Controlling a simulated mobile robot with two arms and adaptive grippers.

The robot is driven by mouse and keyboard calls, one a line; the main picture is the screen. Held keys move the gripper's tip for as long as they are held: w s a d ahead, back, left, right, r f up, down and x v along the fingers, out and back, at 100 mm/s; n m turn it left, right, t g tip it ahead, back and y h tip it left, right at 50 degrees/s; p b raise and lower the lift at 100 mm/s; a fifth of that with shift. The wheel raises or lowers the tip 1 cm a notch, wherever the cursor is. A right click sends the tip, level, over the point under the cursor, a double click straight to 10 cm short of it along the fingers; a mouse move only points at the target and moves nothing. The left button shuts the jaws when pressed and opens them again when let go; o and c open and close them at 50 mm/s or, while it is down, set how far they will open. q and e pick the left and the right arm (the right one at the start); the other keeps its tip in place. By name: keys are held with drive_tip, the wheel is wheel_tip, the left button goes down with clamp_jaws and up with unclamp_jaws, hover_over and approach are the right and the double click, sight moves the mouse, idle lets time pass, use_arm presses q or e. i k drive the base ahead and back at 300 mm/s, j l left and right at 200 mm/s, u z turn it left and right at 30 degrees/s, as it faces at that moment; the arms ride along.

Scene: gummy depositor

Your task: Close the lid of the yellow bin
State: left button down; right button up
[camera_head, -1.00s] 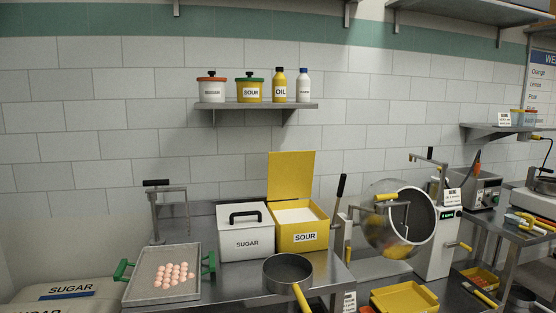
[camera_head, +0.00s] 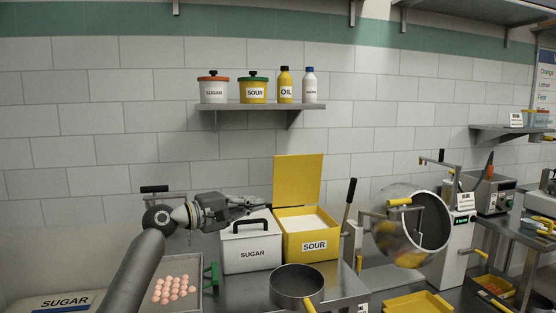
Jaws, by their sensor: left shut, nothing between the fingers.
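The yellow bin (camera_head: 312,246), labelled SOUR, stands on the steel table with pale powder inside. Its yellow lid (camera_head: 298,181) stands up at the back, open against the wall side. My left gripper (camera_head: 262,204) comes in from the left, above the back of the white SUGAR bin (camera_head: 252,255). Its fingers are shut and empty and point right, toward the lid, with their tips near the lid's left edge. I cannot tell whether they touch it. My right gripper is not in view.
A grey pan (camera_head: 296,285) stands in front of the yellow bin. A tray (camera_head: 207,300) of pink pieces lies at left, partly behind my arm. A dark-handled lever (camera_head: 349,197) and a tilted steel drum (camera_head: 415,228) stand at right. A shelf (camera_head: 262,105) with jars hangs above.

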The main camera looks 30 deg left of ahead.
sight(297, 180)
drive_tip(key=i+j, duration=1.4)
drive_tip(key=j, duration=0.2)
